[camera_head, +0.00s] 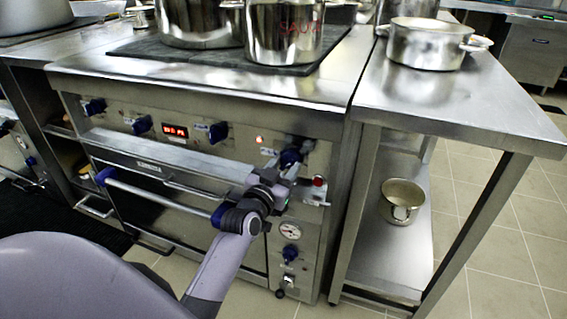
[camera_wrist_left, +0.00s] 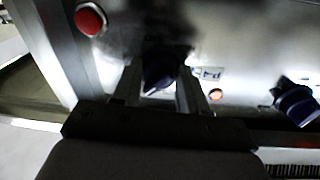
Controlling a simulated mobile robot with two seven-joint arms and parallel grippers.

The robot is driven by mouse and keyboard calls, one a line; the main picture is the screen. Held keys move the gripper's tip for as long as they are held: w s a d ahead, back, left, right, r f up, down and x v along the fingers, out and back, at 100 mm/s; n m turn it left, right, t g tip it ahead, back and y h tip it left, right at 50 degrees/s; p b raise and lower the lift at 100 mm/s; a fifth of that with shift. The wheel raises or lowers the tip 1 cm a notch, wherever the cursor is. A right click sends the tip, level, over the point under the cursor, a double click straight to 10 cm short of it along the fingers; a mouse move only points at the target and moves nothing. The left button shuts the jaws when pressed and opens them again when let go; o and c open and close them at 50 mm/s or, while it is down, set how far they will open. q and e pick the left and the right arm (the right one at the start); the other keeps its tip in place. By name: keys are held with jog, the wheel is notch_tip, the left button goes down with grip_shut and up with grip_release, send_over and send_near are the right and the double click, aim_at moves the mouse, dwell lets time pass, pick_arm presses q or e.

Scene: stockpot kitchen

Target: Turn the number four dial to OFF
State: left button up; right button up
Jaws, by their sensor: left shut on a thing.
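The number four dial (camera_head: 290,157) is a dark blue knob at the right end of the stove's upper control row. In the left wrist view the dial (camera_wrist_left: 161,70) sits between my fingers, with a small label (camera_wrist_left: 209,73) beside it that appears upside down and seems to read P4. My left gripper (camera_head: 286,168) is at the panel and shut on this dial; its fingers (camera_wrist_left: 158,86) lie on both sides of the knob. The dial's exact pointing direction is partly hidden by the fingers. My right gripper is not in view.
Other blue dials (camera_head: 218,132) and a red display (camera_head: 175,130) line the panel. A red button (camera_head: 318,182) is close to the right of the gripper. An oven handle (camera_head: 160,195) runs below. A steel table (camera_head: 470,110) stands on the right. Pots (camera_head: 283,35) stand on top.

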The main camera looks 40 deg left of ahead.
pick_arm(q)
jog(key=shift+r+n, duration=0.15)
jog(key=shift+n, duration=0.35)
jog(key=shift+n+p, duration=0.75)
jog(key=shift+n, duration=0.15)
jog(key=n+p, duration=0.1)
jog(key=n, duration=0.2)
jog(key=shift+d, duration=0.15)
jog(key=shift+n+y+p, duration=0.35)
jog(key=shift+n+y, duration=0.05)
jog(key=shift+n, duration=0.8)
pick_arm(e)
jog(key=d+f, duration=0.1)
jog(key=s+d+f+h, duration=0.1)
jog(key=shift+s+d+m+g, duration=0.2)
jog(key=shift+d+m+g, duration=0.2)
pick_arm(q)
jog(key=shift+n, duration=0.3)
jog(key=o, duration=1.1)
jog(key=shift+c, duration=0.2)
jog(key=shift+f, duration=0.2)
